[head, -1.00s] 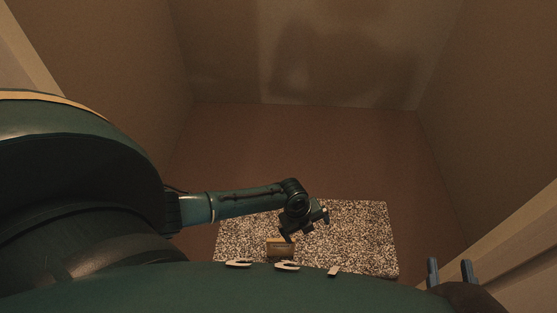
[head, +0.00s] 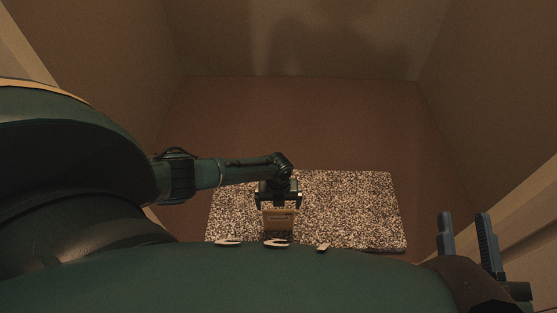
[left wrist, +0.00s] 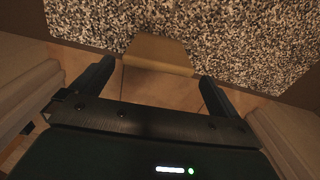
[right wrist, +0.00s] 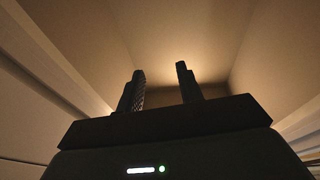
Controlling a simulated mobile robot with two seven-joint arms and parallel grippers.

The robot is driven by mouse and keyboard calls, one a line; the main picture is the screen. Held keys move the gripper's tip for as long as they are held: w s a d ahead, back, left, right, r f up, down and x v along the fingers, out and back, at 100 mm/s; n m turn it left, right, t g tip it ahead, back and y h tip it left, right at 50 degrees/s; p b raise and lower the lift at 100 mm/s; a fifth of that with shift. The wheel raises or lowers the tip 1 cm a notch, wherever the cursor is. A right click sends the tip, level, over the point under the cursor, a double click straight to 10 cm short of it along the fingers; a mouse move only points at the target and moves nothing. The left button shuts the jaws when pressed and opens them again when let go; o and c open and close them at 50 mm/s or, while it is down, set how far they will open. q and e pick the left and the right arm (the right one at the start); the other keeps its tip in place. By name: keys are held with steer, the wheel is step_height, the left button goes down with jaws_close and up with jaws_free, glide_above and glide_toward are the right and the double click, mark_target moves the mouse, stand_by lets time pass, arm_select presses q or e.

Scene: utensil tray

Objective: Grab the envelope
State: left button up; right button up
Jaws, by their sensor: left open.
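The envelope (head: 279,221) is a small tan, flat-looking piece on a speckled mat, low in the middle of the head view. In the left wrist view the envelope (left wrist: 158,52) lies just ahead of and between the fingertips. My left gripper (head: 278,203) is open, its fingers spread to either side of the envelope's far end in the head view. In the left wrist view my left gripper (left wrist: 156,72) shows no finger clearly touching it. My right gripper (head: 464,214) is off to the right, fingers apart and empty; it also shows in the right wrist view (right wrist: 160,68).
The speckled mat (head: 350,205) lies on a brown floor (head: 300,120) between plain walls. Several pale flat pieces (head: 228,241) show at the edge of my green body. Pale boards flank the gripper in the left wrist view (left wrist: 290,140). The mat's right half is clear.

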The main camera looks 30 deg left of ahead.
arm_select(q)
steer(key=shift+s+f+b, duration=0.1)
steer(key=shift+f+b, duration=0.35)
steer(key=shift+f, duration=0.5)
step_height(320, 180, down, 2)
steer(key=shift+d+f+b, duration=0.1)
steer(key=shift+f+b, duration=0.1)
steer(key=shift+b, duration=0.55)
steer(key=shift+f, duration=0.25)
arm_select(e)
steer(key=r+n+y, duration=0.1)
steer(key=w+r+n+t+y, duration=0.1)
steer(key=r, duration=0.1)
steer(key=shift+d+r+t, duration=0.1)
steer(key=shift+t, duration=0.2)
arm_select(q)
steer(key=shift+c, duration=0.4)
steer(key=c, duration=0.8)
